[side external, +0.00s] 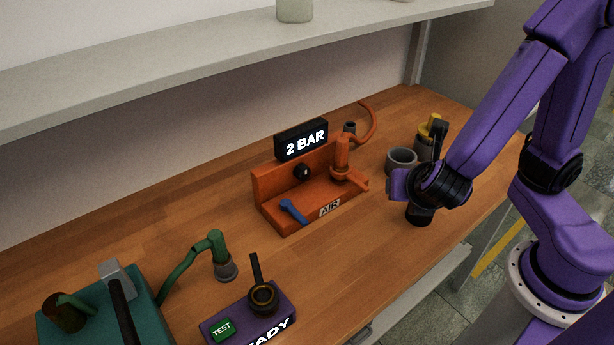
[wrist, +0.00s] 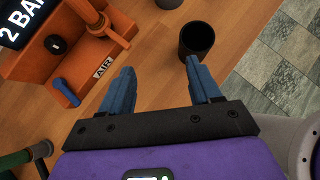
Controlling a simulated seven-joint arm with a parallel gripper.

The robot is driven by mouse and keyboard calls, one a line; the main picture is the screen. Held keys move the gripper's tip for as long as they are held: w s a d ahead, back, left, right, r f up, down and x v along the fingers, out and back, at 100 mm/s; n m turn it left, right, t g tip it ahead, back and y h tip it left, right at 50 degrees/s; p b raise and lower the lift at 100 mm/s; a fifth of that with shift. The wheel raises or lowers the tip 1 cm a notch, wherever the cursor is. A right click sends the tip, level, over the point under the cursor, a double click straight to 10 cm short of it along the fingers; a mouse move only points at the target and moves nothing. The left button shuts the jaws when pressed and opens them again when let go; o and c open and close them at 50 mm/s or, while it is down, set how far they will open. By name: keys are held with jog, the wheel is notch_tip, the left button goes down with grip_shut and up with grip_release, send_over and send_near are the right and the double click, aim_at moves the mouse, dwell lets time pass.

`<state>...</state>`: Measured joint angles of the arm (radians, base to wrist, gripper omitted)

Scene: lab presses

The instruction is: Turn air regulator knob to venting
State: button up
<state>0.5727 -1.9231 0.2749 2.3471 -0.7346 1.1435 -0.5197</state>
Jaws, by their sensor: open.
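The orange air unit (side external: 277,197) stands on the wooden bench, with an "AIR" label on its base and a lit display (side external: 301,140) reading "2 BAR". A round black knob (side external: 302,172) sits on its upright face; in the wrist view the knob (wrist: 55,44) is at the upper left. A blue lever (side external: 293,211) lies on the unit's base and also shows in the wrist view (wrist: 65,91). My gripper (wrist: 160,66) is open with nothing between its two blue fingers. It is right of the unit, apart from it; its fingertips are hard to make out in the side view.
A dark cup (wrist: 197,40) stands on the bench near my gripper's right finger. A grey cup (side external: 401,160) and a yellow-topped device (side external: 427,136) are behind. A purple test unit (side external: 250,312) and teal press (side external: 95,310) stand at the front left. A shelf (side external: 200,62) hangs above.

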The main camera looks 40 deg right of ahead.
jog(key=w+a+f+n+t, duration=0.1)
jog(key=w+a+n+t, duration=0.25)
jog(key=a+n, duration=0.2)
jog(key=n+t+y, duration=0.3)
jog(key=n+t, duration=0.1)
jog(key=n, duration=0.4)
send_near(304, 175)
jog(key=x, duration=0.8)
jog(key=shift+w+d, duration=0.15)
jog(key=shift+w, duration=0.1)
jog(key=shift+c, duration=0.3)
jog(key=c, duration=1)
